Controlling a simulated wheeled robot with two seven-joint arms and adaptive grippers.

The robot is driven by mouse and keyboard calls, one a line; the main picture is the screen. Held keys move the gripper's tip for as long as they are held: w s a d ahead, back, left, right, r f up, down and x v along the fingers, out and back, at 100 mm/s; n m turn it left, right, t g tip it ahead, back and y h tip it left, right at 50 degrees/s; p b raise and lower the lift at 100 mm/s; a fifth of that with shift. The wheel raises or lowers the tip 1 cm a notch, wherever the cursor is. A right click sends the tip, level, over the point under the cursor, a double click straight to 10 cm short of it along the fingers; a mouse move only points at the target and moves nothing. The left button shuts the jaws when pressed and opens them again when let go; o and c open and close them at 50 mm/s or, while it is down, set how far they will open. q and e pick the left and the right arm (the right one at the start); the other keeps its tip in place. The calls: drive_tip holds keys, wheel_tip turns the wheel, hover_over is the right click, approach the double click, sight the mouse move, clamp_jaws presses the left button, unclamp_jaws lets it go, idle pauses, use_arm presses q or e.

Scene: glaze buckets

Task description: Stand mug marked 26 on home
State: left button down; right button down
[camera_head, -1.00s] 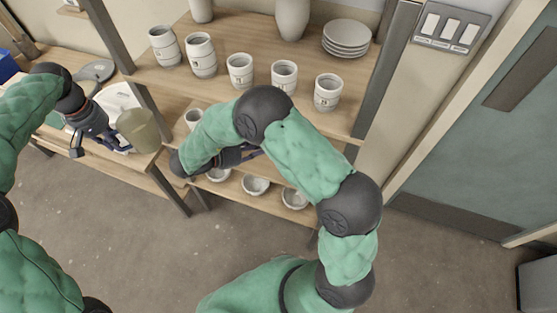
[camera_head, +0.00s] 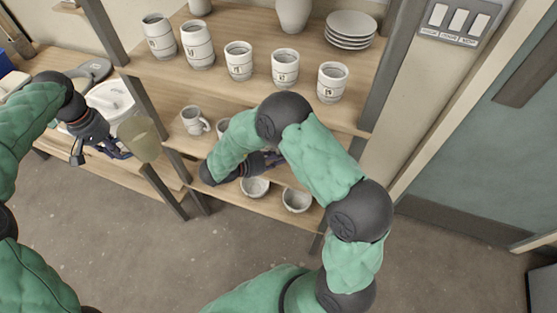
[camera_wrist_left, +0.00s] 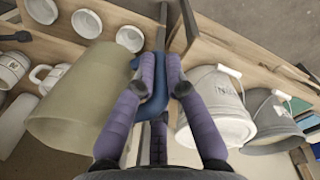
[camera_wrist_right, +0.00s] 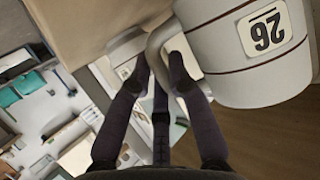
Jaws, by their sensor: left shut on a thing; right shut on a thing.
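The mug marked 26 (camera_wrist_right: 225,70) is large at the upper right of the right wrist view. It is white with dark bands, and its number label appears upside down. My right gripper (camera_wrist_right: 160,72) is shut on its handle. In the head view my right gripper (camera_head: 273,161) is at the lower shelf, mostly behind my arm, and I cannot make out the held mug there. My left gripper (camera_head: 118,148) is shut on the blue handle (camera_wrist_left: 155,88) of a translucent yellowish jug (camera_head: 141,140). The jug also shows in the left wrist view (camera_wrist_left: 75,105). I cannot identify home.
Several marked cups (camera_head: 238,62) and stacked plates (camera_head: 350,28) stand on the upper shelf (camera_head: 215,88). A mug (camera_head: 192,121) stands on the middle shelf, with bowls (camera_head: 296,199) below. Shelf posts (camera_head: 376,65) border the unit. Buckets (camera_wrist_left: 215,105) show beside my left gripper.

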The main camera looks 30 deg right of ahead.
use_arm(q)
drive_tip(key=shift+r, duration=0.15)
use_arm(e)
drive_tip(key=c, duration=1.2)
unclamp_jaws()
drive_tip(key=shift+f, duration=0.1)
drive_tip(key=shift+o, duration=0.2)
use_arm(q)
drive_tip(key=shift+r, duration=0.1)
use_arm(e)
drive_tip(key=shift+a+r, duration=0.2)
drive_tip(key=shift+r, duration=0.1)
use_arm(q)
wheel_tip(320, 180, up, 4)
drive_tip(key=p, duration=0.4)
drive_tip(key=shift+r+p, duration=0.2)
drive_tip(key=shift+p, duration=0.25)
use_arm(e)
drive_tip(key=v, duration=1.1)
drive_tip(key=shift+a, duration=0.25)
